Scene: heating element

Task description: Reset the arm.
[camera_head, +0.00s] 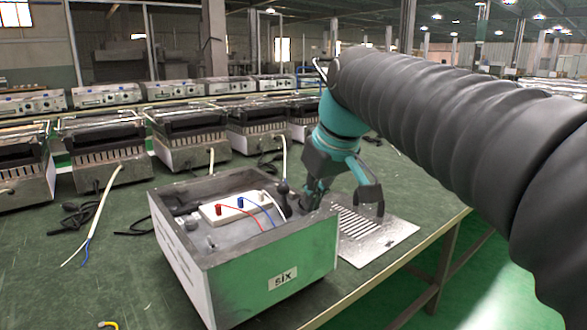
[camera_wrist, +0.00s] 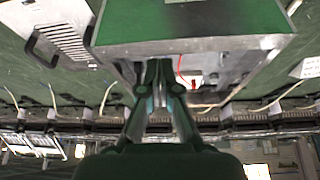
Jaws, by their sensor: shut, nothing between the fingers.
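My gripper (camera_head: 313,195) is at the inner right rear corner of an open green box (camera_head: 270,270) labelled "six". In the wrist view my gripper (camera_wrist: 158,72) shows its fingers together, with nothing between them. The fingertips overlap the box's rim in both views; I cannot tell whether they touch it. Inside the box is a white terminal block (camera_head: 228,210) with red and blue posts and wires. A dark knob-topped part (camera_head: 283,188) stands just left of the gripper. My arm reaches in from the right.
A slotted metal plate (camera_head: 395,238) with a dark handle (camera_head: 369,193) lies right of the box, by the table edge. Several similar heater units (camera_head: 105,150) line the green table (camera_head: 110,280) behind. Loose cables (camera_head: 95,222) lie at the left.

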